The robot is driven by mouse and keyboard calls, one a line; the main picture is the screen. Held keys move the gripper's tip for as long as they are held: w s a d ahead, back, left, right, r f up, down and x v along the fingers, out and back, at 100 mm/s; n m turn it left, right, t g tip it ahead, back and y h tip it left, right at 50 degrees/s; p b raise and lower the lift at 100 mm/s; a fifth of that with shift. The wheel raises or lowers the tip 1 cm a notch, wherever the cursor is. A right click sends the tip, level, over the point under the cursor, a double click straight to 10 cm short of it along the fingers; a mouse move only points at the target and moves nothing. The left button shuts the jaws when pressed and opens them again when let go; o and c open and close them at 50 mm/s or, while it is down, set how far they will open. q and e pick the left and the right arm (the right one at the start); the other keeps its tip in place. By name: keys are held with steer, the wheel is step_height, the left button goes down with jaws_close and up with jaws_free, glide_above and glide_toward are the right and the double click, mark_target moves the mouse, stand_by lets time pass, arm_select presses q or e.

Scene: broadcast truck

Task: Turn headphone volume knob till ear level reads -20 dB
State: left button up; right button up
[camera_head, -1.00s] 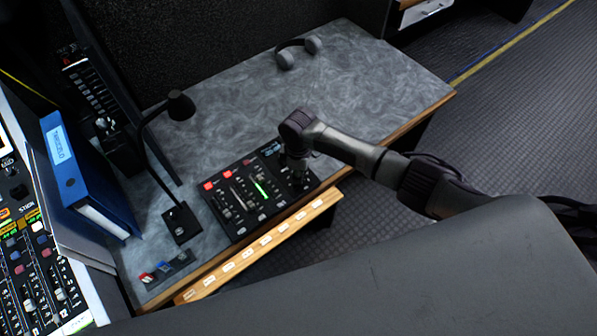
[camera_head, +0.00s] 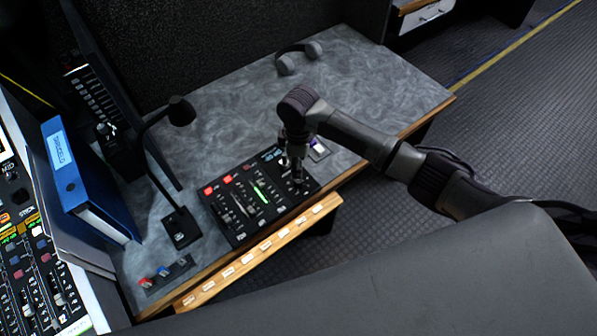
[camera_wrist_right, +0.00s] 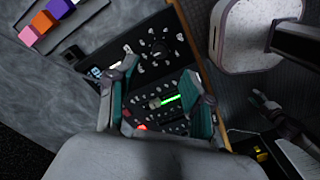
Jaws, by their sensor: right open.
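The black control panel (camera_head: 238,222) lies on the grey desk at its front edge, with several small knobs, red lit buttons and a lit green bar (camera_head: 261,194). A small bluish display (camera_head: 272,154) near its back edge is too small to read. My right gripper (camera_head: 297,180) points down over the panel's right part. In the right wrist view my right gripper (camera_wrist_right: 158,78) is open and its fingers frame part of the panel. A larger dark knob (camera_wrist_right: 158,50) shows just beyond the fingertips, apart from them. The green bar (camera_wrist_right: 172,100) shows between the fingers.
A gooseneck microphone (camera_head: 180,228) stands left of the panel, beside a blue binder (camera_head: 82,185). Headphones (camera_head: 297,57) lie at the back. A wooden labelled strip (camera_head: 250,258) runs along the front.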

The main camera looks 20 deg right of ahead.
step_height(320, 180, up, 4)
steer(key=shift+f, duration=0.1)
stand_by(0.5)
